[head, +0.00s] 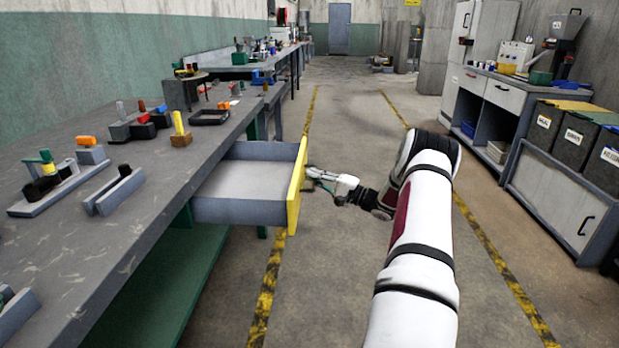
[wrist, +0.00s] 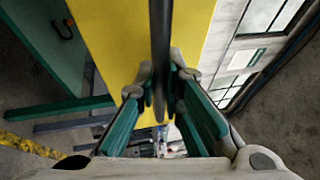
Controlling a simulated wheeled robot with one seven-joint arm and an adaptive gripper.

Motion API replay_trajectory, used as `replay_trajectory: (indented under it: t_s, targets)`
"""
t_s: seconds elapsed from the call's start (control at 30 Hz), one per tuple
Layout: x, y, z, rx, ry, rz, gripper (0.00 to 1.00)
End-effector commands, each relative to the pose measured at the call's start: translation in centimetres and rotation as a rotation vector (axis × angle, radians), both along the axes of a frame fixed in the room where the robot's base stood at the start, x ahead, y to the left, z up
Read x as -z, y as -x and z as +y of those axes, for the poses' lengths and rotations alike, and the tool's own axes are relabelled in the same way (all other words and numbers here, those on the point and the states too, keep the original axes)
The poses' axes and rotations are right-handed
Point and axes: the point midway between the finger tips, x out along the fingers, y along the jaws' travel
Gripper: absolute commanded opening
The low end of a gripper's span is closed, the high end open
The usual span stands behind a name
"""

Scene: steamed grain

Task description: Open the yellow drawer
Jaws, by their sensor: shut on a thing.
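The drawer (head: 240,180) with the yellow front (head: 297,187) is pulled out from under the grey workbench (head: 100,262) on the left, and its grey inside looks empty. My gripper (head: 312,180) is at the outer face of the yellow front in the head view. In the wrist view the yellow front (wrist: 110,40) fills the upper middle, and a dark bar-shaped handle (wrist: 160,50) runs down between the fingers of my gripper (wrist: 160,100). The fingers are closed around this handle. In the head view the handle is mostly hidden by the gripper.
Blocks and fixtures (head: 140,122) stand on the workbench top. A cabinet with bins (head: 556,183) stands along the right side. The floor (head: 345,110) between the benches is clear, with yellow-black marking lines.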

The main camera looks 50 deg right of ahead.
Motion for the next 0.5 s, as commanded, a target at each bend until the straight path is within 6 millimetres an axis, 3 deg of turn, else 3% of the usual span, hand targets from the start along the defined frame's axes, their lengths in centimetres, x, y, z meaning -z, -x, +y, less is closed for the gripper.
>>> replay_trajectory:
  t_s: [0.2,0.23,0.3,0.5]
  targets:
    - [0.11,-0.01,-0.03,0.001,-0.002,0.003,0.00]
    - [0.11,-0.01,-0.03,0.001,-0.002,0.003,0.15]
    - [0.10,-0.01,-0.02,0.002,-0.001,0.002,0.30]
    - [0.05,-0.03,-0.01,0.001,-0.001,0.001,0.30]
